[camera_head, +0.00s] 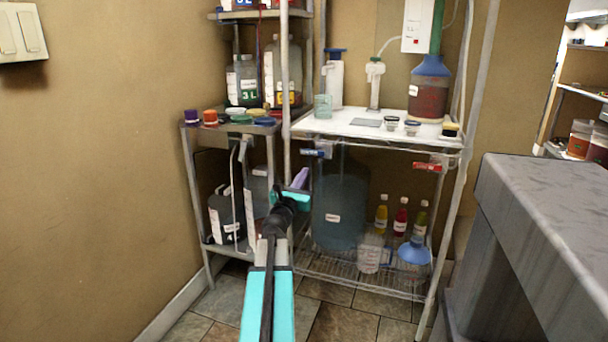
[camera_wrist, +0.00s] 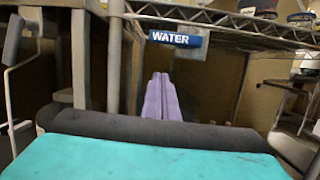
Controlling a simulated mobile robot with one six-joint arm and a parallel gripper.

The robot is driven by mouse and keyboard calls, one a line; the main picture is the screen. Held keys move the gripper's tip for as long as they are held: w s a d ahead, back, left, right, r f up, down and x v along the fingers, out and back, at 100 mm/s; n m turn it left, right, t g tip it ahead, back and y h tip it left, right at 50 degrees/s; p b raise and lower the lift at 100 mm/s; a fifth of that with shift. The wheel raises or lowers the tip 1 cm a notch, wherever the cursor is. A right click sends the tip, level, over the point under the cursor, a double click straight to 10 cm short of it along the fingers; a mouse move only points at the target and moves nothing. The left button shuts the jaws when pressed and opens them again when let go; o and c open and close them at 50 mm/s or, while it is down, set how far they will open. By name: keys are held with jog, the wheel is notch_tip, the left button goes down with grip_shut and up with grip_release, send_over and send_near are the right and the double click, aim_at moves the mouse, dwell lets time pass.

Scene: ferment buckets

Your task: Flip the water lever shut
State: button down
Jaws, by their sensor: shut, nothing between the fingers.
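The water lever (camera_head: 312,153) is a small blue handle under the front edge of the white-topped shelf, at its left side. In the wrist view the blue lever (camera_wrist: 175,38) lies roughly level and shows the word WATER. My gripper (camera_head: 301,176) has purple fingers, shut together and empty, below and slightly left of the lever in the head view. In the wrist view my gripper (camera_wrist: 160,80) points up toward the lever from below, and a gap shows between them. The valve body behind the lever is mostly hidden.
A red lever (camera_head: 428,167) hangs under the same shelf on the right. A large blue-tinted jug (camera_head: 340,205) stands behind my gripper, with several bottles right of it. A shelf post (camera_wrist: 115,60) stands close left of the lever. A grey counter (camera_head: 545,240) fills the right.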

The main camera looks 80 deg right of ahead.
jog(key=v, duration=0.9)
jog(key=shift+p, duration=0.3)
jog(key=shift+w, duration=0.1)
